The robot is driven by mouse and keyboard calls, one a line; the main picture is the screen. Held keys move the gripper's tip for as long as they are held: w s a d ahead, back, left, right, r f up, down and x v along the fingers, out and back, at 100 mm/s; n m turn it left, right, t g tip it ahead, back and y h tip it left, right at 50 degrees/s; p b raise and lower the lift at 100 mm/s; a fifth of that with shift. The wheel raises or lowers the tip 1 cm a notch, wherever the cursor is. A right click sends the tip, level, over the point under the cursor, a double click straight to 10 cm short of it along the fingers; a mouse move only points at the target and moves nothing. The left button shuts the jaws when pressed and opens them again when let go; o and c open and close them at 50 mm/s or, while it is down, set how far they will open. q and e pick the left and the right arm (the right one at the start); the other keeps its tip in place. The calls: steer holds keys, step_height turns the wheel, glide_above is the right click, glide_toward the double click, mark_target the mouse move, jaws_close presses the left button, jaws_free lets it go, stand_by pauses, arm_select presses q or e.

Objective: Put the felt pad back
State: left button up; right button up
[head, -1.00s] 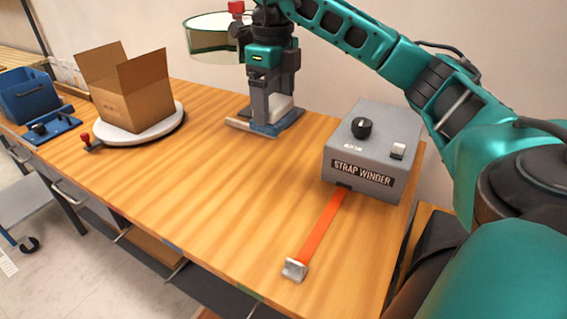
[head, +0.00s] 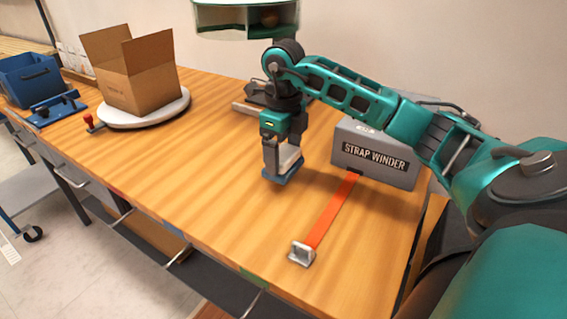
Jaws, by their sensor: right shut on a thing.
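My right gripper (head: 283,160) points down over the middle of the table, shut on a small pale block with a blue underside, which looks like the felt pad (head: 290,158). The fingers hide part of it. It is held left of the strap winder, and I cannot tell how far its underside is above the wood. Behind the gripper stands a dark low device with a grey bar (head: 248,108), partly hidden by my arm. My left gripper is not in view.
A grey strap winder (head: 375,155) stands at the right; its orange strap (head: 332,210) runs forward to a metal buckle (head: 301,253). An open carton (head: 140,85) sits on a round white plate (head: 145,116) at the left. A green-rimmed cover (head: 235,22) hangs above. The front-middle table is clear.

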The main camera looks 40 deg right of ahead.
mark_target(283, 153)
step_height(283, 153, down, 3)
steer(key=shift+r, duration=0.1)
steer(key=shift+f, duration=0.2)
steer(key=o, duration=0.8)
steer(key=shift+c, duration=0.2)
step_height(283, 153, up, 11)
steer(key=shift+f+p, duration=0.1)
steer(key=shift+p, duration=0.5)
steer(key=shift+r, duration=0.8)
steer(key=shift+f, duration=0.1)
